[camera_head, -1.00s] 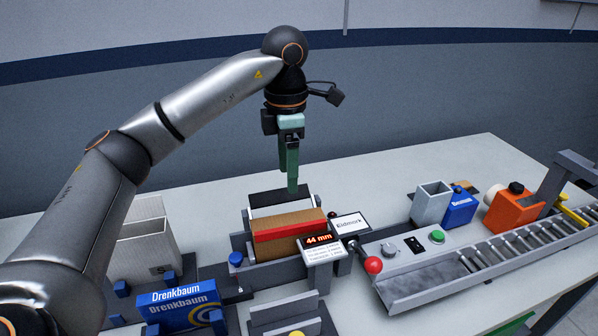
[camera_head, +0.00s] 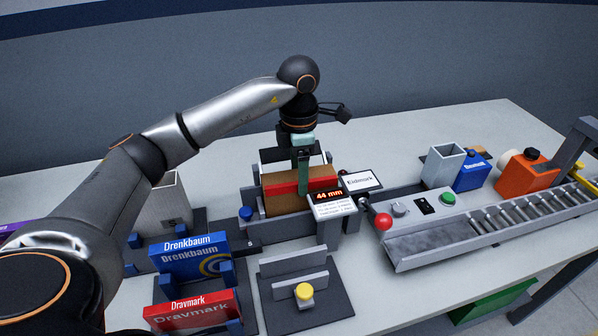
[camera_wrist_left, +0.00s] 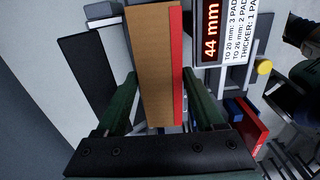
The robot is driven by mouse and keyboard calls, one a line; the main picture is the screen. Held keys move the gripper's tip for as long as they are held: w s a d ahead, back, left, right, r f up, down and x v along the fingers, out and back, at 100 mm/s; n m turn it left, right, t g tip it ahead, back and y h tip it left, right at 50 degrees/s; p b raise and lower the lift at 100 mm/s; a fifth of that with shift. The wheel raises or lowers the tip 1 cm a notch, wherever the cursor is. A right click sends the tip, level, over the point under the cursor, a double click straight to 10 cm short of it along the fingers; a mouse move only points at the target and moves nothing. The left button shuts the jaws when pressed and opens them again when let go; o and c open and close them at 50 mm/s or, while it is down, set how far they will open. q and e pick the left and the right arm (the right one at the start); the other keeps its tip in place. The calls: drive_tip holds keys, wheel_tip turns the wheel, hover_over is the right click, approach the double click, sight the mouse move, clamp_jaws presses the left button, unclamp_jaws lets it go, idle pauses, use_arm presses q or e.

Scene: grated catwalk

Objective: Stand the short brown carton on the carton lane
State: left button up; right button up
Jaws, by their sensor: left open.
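The brown carton (camera_head: 287,204), with a red stripe along it, sits in a grey measuring fixture (camera_head: 248,201) whose display (camera_head: 328,195) reads 44 mm. My left gripper (camera_head: 303,188) points down at the carton, its near finger in front of the red stripe. In the left wrist view the open fingers (camera_wrist_left: 160,88) straddle the carton (camera_wrist_left: 153,55), one on each side. I cannot tell whether either finger touches it. A grey lane with rollers (camera_head: 500,211) runs along the right; I cannot tell whether it is the carton lane. My right gripper is not in view.
Blue Drenkbaum (camera_head: 185,262) and red Dravmark (camera_head: 185,312) boxes stand in holders at the front left. A fixture with a yellow knob (camera_head: 304,292) is in front. A red ball-topped lever (camera_head: 383,222), a grey bin (camera_head: 442,168) and an orange container (camera_head: 527,172) are at the right.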

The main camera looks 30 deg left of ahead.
use_arm(q)
drive_tip(key=c, duration=1)
drive_tip(key=shift+r+p, duration=2)
drive_tip(key=shift+r, duration=0.8)
drive_tip(key=shift+c, duration=0.2)
drive_tip(key=shift+r, duration=0.15)
wheel_tip(320, 180, up, 7)
drive_tip(key=shift+r, duration=0.1)
wheel_tip(320, 180, down, 2)
drive_tip(key=shift+f, duration=0.15)
